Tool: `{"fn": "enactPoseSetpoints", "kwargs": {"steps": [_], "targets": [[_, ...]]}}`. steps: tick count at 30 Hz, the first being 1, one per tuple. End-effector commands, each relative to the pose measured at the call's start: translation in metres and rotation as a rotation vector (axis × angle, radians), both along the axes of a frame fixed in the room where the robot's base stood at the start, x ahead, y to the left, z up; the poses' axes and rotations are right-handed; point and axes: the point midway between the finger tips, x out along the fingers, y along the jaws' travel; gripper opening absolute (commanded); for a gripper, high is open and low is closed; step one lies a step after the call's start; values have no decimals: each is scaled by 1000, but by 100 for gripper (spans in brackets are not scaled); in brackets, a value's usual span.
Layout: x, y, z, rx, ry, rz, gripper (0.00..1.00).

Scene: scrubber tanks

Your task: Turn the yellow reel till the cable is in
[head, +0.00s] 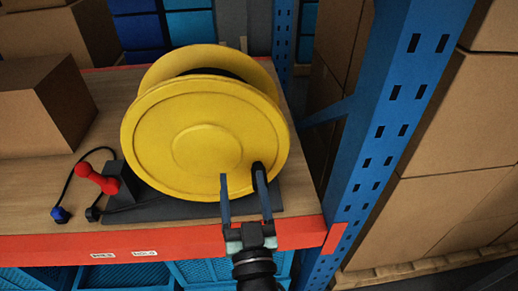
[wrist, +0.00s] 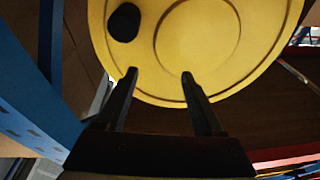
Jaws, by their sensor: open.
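The yellow reel (head: 165,130) stands on a dark base plate (head: 160,212) on the shelf; its front disc fills the top of the wrist view (wrist: 265,60). A dark round knob (wrist: 123,22) sits near the disc's rim. My gripper (head: 241,176) is open in front of the disc's lower right, its fingers pointing up at it. In the wrist view the knob lies beyond the left fingertip, not between the fingers; I cannot tell if anything touches. A black cable (head: 71,180) curves on the shelf at left, near a blue plug (head: 60,214). Cable inside the reel is mostly hidden.
Cardboard boxes (head: 45,108) stand further left. A blue rack post (head: 395,120) rises close on the right. The orange shelf edge (head: 180,242) runs below, with blue crates underneath.

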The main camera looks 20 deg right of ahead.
Motion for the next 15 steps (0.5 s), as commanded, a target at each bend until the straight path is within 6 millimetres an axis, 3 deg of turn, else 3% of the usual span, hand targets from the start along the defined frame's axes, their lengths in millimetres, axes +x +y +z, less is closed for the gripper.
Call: {"fn": "enactPoseSetpoints", "kwargs": {"steps": [1, 9, 15], "targets": [[-11, -4, 3, 11, 40, -10, 69], [-68, -13, -36, 58, 159, -43, 69], [-86, -14, -50, 70, 189, -51, 69]]}}
